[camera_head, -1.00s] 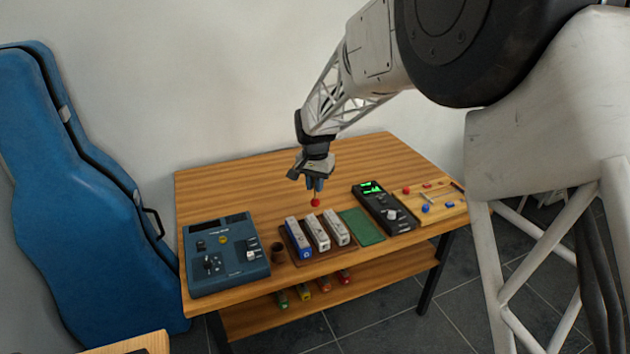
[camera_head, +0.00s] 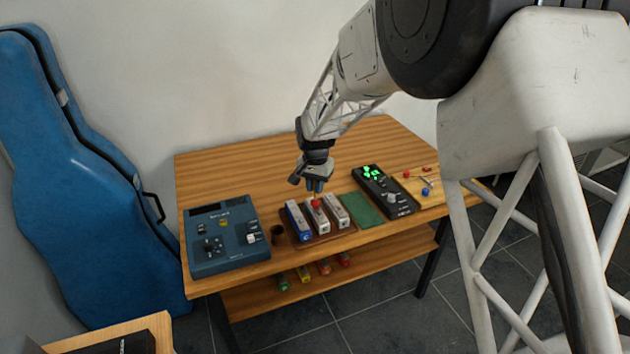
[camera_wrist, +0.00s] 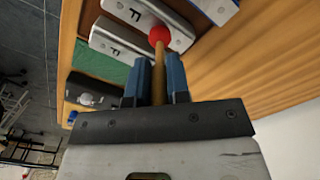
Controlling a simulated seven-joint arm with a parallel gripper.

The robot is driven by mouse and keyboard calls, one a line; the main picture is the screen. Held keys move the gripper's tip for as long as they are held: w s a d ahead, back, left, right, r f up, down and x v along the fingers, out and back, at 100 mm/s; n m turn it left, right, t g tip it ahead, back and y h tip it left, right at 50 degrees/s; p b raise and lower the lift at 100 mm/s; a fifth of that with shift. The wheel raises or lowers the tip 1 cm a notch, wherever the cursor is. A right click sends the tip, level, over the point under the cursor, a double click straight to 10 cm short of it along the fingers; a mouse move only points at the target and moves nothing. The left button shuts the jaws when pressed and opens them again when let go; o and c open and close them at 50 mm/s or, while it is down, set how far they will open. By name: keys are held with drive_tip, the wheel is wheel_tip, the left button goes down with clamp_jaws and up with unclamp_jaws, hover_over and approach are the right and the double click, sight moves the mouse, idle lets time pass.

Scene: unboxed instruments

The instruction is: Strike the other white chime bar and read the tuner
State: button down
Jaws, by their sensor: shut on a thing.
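My gripper (camera_head: 315,186) is shut on the wooden stick of a mallet (camera_wrist: 158,82), which points down. The red mallet head (camera_head: 315,203) is at the far end of the middle bar, a white chime bar (camera_head: 321,221); I cannot tell whether it touches. The wrist view shows the head (camera_wrist: 158,35) over that bar (camera_wrist: 133,12), which is marked F. The other white chime bar (camera_head: 338,211) is to its right, and also carries an F (camera_wrist: 117,46). The tuner (camera_head: 386,194) has a lit green display, too small to read.
A blue chime bar (camera_head: 298,222) stands left of the white ones. A blue device (camera_head: 225,240) and a dark cup (camera_head: 278,235) are further left. A green mat (camera_head: 362,209) lies between bars and tuner. A wooden board with small parts (camera_head: 412,183) is at right. The table's back is clear.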

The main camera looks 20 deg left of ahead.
drive_tip(key=shift+r, duration=2.45)
